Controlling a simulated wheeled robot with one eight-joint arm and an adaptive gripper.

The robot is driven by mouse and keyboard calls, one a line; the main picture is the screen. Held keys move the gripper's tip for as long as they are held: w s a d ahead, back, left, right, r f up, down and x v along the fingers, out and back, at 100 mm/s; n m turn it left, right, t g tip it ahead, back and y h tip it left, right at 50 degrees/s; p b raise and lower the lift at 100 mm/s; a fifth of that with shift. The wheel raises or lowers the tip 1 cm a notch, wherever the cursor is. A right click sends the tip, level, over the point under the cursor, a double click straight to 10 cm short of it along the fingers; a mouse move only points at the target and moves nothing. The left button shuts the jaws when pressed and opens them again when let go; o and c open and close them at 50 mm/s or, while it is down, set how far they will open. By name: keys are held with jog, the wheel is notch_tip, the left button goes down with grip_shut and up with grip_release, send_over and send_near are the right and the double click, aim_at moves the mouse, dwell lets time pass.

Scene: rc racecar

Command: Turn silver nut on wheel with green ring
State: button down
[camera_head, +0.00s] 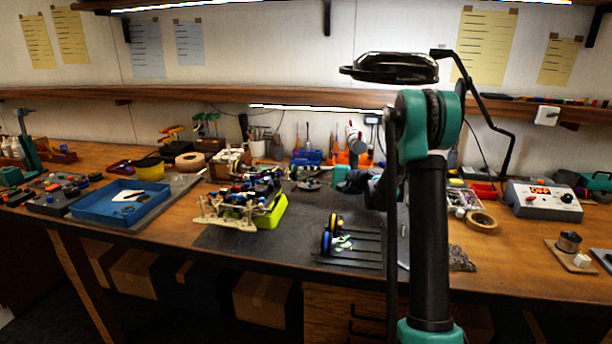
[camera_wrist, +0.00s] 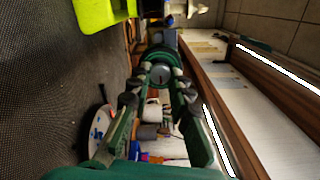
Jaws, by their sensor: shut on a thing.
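My gripper (camera_wrist: 160,84) shows at the middle of the wrist view. Its two dark, ridged fingertips are shut on a round green-rimmed piece (camera_wrist: 160,74) with a grey centre. I cannot tell whether this is the green-ringed wheel, and no silver nut can be made out. In the head view my gripper is small and partly hidden by my arm, right of the racecar (camera_head: 247,188). The racecar sits on a yellow-green stand (camera_head: 272,214), apart from the visible part of my gripper. The stand (camera_wrist: 100,14) also shows at the top left of the wrist view.
Wheels with blue and yellow rings (camera_head: 327,241) stand on the dark mat (camera_head: 225,238) by several dark bars. A round dish (camera_wrist: 99,132) with blue bits lies near my gripper. A blue tray (camera_head: 90,214) is left. Tools crowd the back under a shelf (camera_head: 200,95).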

dwell(0.5)
jog(key=c, duration=1.4)
grip_release()
jog(key=shift+o, duration=0.2)
jog(key=v, duration=1.2)
